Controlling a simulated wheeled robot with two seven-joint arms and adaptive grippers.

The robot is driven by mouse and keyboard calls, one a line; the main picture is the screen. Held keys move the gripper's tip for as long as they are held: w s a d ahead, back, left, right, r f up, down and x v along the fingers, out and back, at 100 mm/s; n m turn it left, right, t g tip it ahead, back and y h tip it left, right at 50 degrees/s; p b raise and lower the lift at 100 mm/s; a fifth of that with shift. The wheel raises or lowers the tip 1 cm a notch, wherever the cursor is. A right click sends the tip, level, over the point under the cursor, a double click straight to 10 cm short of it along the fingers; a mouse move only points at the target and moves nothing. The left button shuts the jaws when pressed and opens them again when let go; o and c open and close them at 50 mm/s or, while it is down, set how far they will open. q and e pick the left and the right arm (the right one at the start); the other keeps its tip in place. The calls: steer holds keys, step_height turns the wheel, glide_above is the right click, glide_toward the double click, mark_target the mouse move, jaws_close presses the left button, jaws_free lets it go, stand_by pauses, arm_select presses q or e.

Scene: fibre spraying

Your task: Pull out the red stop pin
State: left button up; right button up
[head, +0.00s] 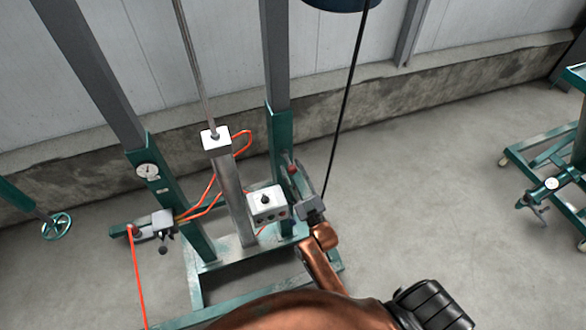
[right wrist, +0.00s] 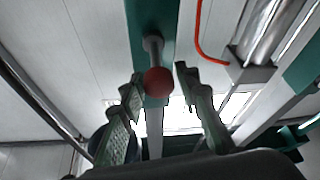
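The red stop pin (head: 291,169) sits on the right green post of the stand in the head view. In the right wrist view, its red ball knob (right wrist: 158,82) is on a grey shaft that comes out of the green post (right wrist: 152,18). My right gripper (right wrist: 160,79) is open, with one finger on each side of the knob and gaps visible between. In the head view, the right gripper (head: 303,190) is just below and right of the pin, and its fingers are small and partly hidden. My left gripper is not in view.
A white control box (head: 267,204) with a black knob stands left of the right gripper. Orange hoses (head: 207,200) and a metal cylinder (head: 232,190) are further left. A black cable (head: 343,110) hangs close by. Open concrete floor (head: 430,190) lies to the right.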

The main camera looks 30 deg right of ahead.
steer(key=shift+o, duration=1.1)
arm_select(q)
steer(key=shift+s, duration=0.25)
arm_select(e)
steer(key=shift+s+f, duration=0.15)
steer(key=shift+s, duration=0.15)
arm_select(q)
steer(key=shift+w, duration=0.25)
arm_select(e)
steer(key=v, duration=1.1)
steer(key=shift+s, duration=0.15)
